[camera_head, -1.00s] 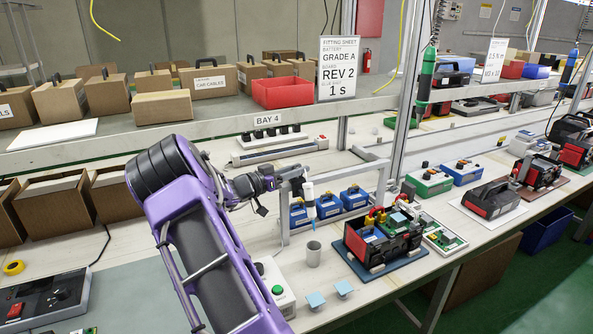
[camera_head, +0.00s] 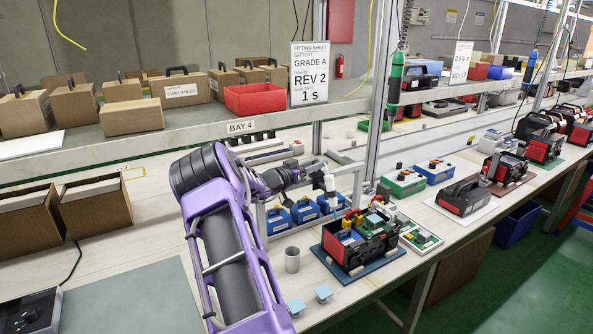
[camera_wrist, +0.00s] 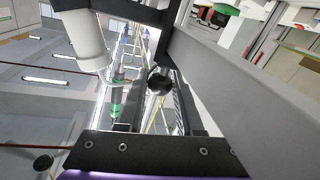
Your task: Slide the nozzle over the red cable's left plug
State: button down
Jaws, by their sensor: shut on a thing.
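My gripper (camera_head: 312,177) is above the blue battery packs, left of the open power station (camera_head: 362,242). It is shut on a dark tool with a white nozzle (camera_head: 330,184), whose thin blue tip points down. In the wrist view the white nozzle (camera_wrist: 84,38) is at the upper left, and a black round part (camera_wrist: 160,82) sits between my gripper's fingers (camera_wrist: 160,72). The open station has yellow and red plugs (camera_head: 354,214) along its rear edge. The nozzle is above and left of them, seemingly apart. I cannot make out the red cable or its left plug clearly.
A grey metal frame (camera_head: 357,185) stands close around the blue packs (camera_head: 305,211). A grey cup (camera_head: 292,259) and two light-blue pads (camera_head: 323,293) lie in front. A green hanging tool (camera_head: 395,82) is behind to the right. A green mat (camera_head: 130,300) is clear.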

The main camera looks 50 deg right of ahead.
jog(key=shift+s+d, duration=0.3)
jog(key=shift+d, duration=0.6)
jog(key=shift+s+d, duration=0.3)
jog(key=shift+d, duration=0.55)
jog(key=c, duration=0.6)
grip_release()
jog(key=shift+o, duration=0.2)
jog(key=shift+a, duration=0.1)
jog(key=w+a, duration=0.2)
jog(key=a, duration=1.5)
jog(key=shift+a, duration=0.1)
